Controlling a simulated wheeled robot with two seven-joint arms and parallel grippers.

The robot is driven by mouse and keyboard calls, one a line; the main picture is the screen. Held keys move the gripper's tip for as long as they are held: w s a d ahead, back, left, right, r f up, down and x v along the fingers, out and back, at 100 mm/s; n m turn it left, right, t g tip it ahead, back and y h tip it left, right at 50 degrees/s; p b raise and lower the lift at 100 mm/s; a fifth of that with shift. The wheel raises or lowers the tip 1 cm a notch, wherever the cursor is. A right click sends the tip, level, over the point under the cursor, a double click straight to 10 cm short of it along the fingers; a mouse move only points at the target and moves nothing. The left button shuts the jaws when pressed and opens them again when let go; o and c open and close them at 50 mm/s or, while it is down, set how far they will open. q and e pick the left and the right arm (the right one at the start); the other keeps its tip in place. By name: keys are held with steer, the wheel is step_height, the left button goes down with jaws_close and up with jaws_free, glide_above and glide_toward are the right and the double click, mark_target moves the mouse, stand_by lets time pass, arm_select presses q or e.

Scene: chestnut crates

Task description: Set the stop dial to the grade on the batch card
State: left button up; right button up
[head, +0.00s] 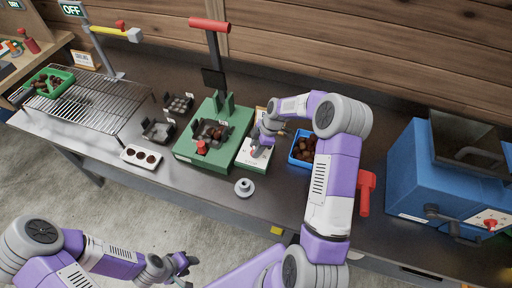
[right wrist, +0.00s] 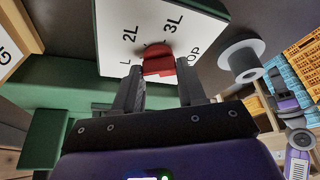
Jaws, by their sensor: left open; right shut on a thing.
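The stop dial is a white plate (head: 249,158) at the right of the green press (head: 185,150). In the right wrist view the plate (right wrist: 110,20) reads L, 2L, 3L and a word ending in "OP". Its red knob (right wrist: 158,62) sits between my right fingertips (right wrist: 160,75), and the gripper is shut on it. I cannot tell which mark the knob points to. In the head view my right gripper (head: 262,143) covers the knob. A card (head: 261,112) behind the dial is mostly hidden and unreadable. My left gripper (head: 184,262) is open and empty, in front of the bench.
A blue bin (head: 295,160) of chestnuts stands right of the dial, a grey-white spool (head: 244,187) in front. A blue machine (head: 408,175) stands at the right. Dark trays (head: 157,131), a white tray (head: 141,157) and a wire rack (head: 92,97) lie left.

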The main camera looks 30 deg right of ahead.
steer(key=m+t+b, duration=0.1)
steer(key=m+b, duration=0.1)
steer(key=m, duration=0.1)
steer(key=shift+s+h, duration=0.1)
steer(key=shift+h, duration=0.2)
steer(key=m+t+b, duration=0.1)
steer(key=m, duration=0.2)
steer(key=shift+a+m+h, duration=0.15)
steer(key=shift+m+h, duration=0.15)
steer(key=shift+h, duration=0.1)
steer(key=shift+s+m+t+h+b, duration=0.1)
steer(key=shift+m+t+h+b, duration=0.35)
steer(key=shift+m, duration=0.75)
steer(key=shift+a+m+h+p, duration=0.1)
steer(key=shift+m+h+p, duration=0.3)
steer(key=shift+m, duration=0.8)
steer(key=o, duration=1.1)
steer(key=shift+c, duration=0.2)
